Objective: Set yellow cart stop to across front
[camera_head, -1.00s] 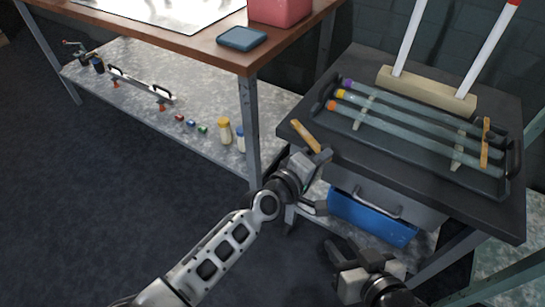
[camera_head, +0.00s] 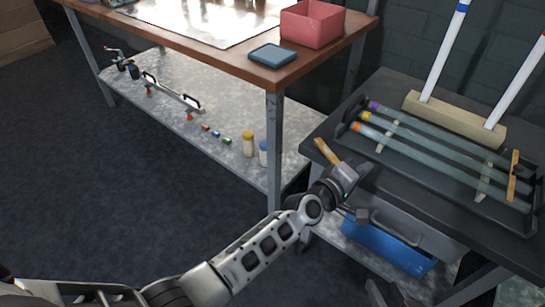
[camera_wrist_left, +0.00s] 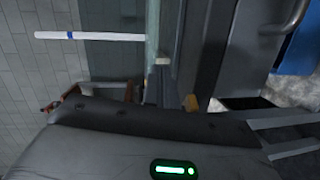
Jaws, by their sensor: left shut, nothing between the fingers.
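A yellow stop bar (camera_head: 326,151) sits at the left front corner of the dark cart top (camera_head: 436,204). It points diagonally toward the front edge. My left gripper (camera_head: 356,174) is shut and empty at the front edge, just right of the bar's near end; I cannot tell whether they touch. A yellow piece, probably this bar, shows beyond my gripper body in the left wrist view (camera_wrist_left: 190,102). A second yellow bar (camera_head: 513,176) stands at the right end of the tube tray. My right gripper (camera_head: 402,296) is barely visible at the bottom edge.
The black tray (camera_head: 480,197) holds glass tubes with coloured ends. Behind it, white rods stand in a pale block (camera_head: 455,120). Below the cart top are a grey drawer (camera_head: 400,228) and a blue bin (camera_head: 390,249). A brown workbench (camera_head: 275,82) stands to the left.

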